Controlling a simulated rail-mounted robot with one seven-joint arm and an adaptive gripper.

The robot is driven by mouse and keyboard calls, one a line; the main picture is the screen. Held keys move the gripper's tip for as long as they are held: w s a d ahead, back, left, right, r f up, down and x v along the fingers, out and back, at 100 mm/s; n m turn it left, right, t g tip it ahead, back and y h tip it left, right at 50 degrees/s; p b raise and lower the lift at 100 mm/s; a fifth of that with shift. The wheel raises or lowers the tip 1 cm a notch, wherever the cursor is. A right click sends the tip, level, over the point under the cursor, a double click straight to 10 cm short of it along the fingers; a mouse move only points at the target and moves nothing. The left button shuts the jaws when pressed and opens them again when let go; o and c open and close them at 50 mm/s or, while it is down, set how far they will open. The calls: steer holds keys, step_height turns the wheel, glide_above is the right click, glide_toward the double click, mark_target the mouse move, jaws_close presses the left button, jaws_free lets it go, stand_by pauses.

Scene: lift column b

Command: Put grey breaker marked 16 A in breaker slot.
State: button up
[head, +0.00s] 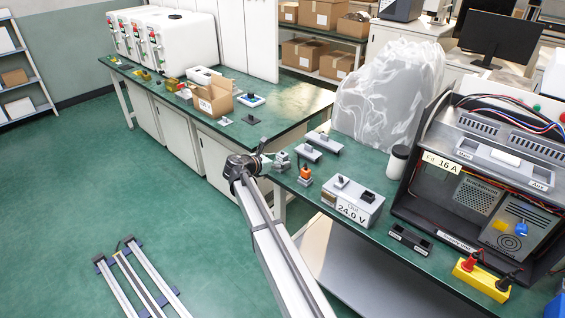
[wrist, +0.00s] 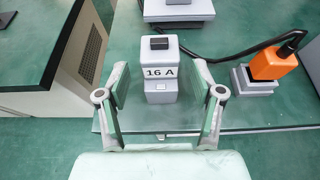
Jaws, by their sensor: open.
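The grey breaker (wrist: 161,92) stands upright near the edge of the green table, with a black switch on top and a "16 A" label facing my wrist camera. It also shows beside my gripper in the head view (head: 283,160). My gripper (wrist: 164,98) is open, with one finger on each side of the breaker and a visible gap on both sides. In the head view the gripper (head: 268,160) is at the table's left end, small and partly hidden by my arm. A "F.1: 16 A" label (head: 441,163) is on the open cabinet at right; I cannot clearly make out the slot.
Grey blocks (head: 323,142), a 24.0 V supply (head: 352,203), a black holder (head: 410,240) and a yellow terminal block (head: 482,280) occupy the table (head: 375,235) towards the cabinet (head: 480,185).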

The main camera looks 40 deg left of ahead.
mark_target(279, 160)
steer(key=shift+x, duration=1.5)
jaws_close()
steer(key=shift+r, duration=0.15)
